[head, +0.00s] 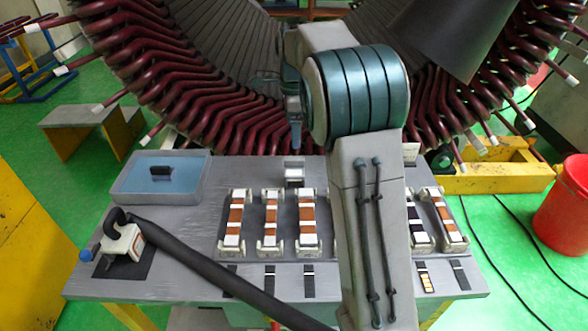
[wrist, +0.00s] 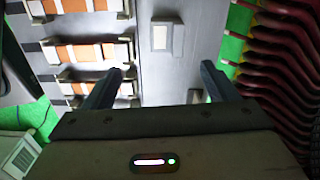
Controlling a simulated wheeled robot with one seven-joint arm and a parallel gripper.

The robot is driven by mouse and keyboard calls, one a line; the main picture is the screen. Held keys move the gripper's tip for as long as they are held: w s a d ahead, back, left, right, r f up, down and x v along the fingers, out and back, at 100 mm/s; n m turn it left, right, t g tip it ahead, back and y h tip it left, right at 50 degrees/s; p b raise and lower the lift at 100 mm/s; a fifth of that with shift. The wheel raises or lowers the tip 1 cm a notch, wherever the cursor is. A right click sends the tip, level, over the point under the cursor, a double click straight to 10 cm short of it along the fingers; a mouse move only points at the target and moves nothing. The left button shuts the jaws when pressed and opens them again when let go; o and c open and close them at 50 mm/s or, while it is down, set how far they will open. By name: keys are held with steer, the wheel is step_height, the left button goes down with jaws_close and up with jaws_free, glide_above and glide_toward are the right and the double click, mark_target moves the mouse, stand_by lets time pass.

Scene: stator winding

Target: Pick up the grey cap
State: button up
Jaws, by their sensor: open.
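A small light grey block, which looks like the grey cap, stands on the grey bench top (head: 190,225). In the head view the block (head: 294,175) is behind the row of racks, and in the wrist view it also shows (wrist: 160,38), ahead of the fingertips. My gripper (wrist: 161,72) is open and empty, its two dark fingers wide apart. In the head view my gripper (head: 295,120) hangs above the bench's back edge, above and apart from the block. A second small pale piece (wrist: 196,97) shows near one finger in the wrist view.
Several racks with white and orange or dark pieces (head: 271,218) line the bench front. My arm hides part of the row. A blue tray (head: 130,187) with a dark piece stands at left. The large stator with red coils (head: 220,110) rises close behind the bench.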

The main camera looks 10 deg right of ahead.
steer(key=w+m, duration=0.1)
glide_above(294, 170)
steer(key=f, duration=0.9)
steer(key=shift+w+a+f+p, duration=0.1)
steer(key=shift+w+a+p, duration=0.1)
steer(key=shift+p, duration=0.15)
steer(key=shift+s+d+f+p, duration=0.15)
steer(key=shift+f+p, duration=0.2)
steer(key=shift+f, duration=1)
steer(key=shift+w+d+f+p, duration=0.1)
steer(key=shift+f+p, duration=0.2)
steer(key=shift+f, duration=1)
steer(key=c, duration=1.1)
